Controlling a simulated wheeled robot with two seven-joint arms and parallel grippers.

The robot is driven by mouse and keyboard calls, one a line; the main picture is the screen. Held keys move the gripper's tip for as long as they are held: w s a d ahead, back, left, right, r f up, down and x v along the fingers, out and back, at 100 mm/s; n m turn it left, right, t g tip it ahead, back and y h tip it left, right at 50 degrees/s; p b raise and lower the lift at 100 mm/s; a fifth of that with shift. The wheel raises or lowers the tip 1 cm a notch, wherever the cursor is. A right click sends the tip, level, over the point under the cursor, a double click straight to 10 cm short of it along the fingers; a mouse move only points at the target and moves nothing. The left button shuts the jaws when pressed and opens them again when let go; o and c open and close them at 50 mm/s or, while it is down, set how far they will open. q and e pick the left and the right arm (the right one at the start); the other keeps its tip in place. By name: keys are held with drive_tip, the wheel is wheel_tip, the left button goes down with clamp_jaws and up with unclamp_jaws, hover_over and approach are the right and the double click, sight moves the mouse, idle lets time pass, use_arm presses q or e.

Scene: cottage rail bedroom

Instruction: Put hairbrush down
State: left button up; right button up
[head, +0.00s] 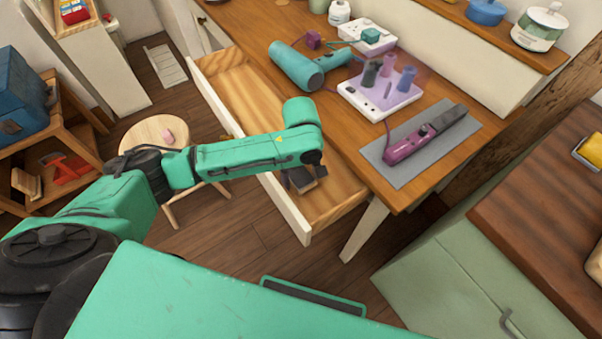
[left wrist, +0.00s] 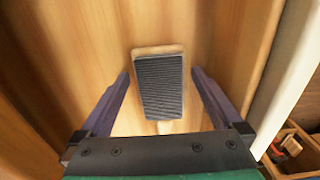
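The hairbrush (left wrist: 159,86), a pale wooden brush with a dark bristle pad, lies bristles up on the wooden floor of the open drawer (head: 243,92). In the left wrist view it sits between the two fingers of my left gripper (left wrist: 160,76), with a gap on each side. That gripper is open and not touching the brush. In the head view my left gripper (head: 301,181) reaches down into the near end of the drawer, and the brush is mostly hidden there. My right gripper is not in view.
The desk above the drawer holds a teal hair dryer (head: 295,66), a power strip (head: 380,95) with plugs, and a purple straightener (head: 425,135) on a grey mat (head: 400,175). A round stool (head: 150,130) stands left. The drawer's far part is empty.

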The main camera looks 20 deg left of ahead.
use_arm(q)
wheel_tip(320, 180, up, 12)
drive_tip(key=p, duration=0.2)
idle(0.5)
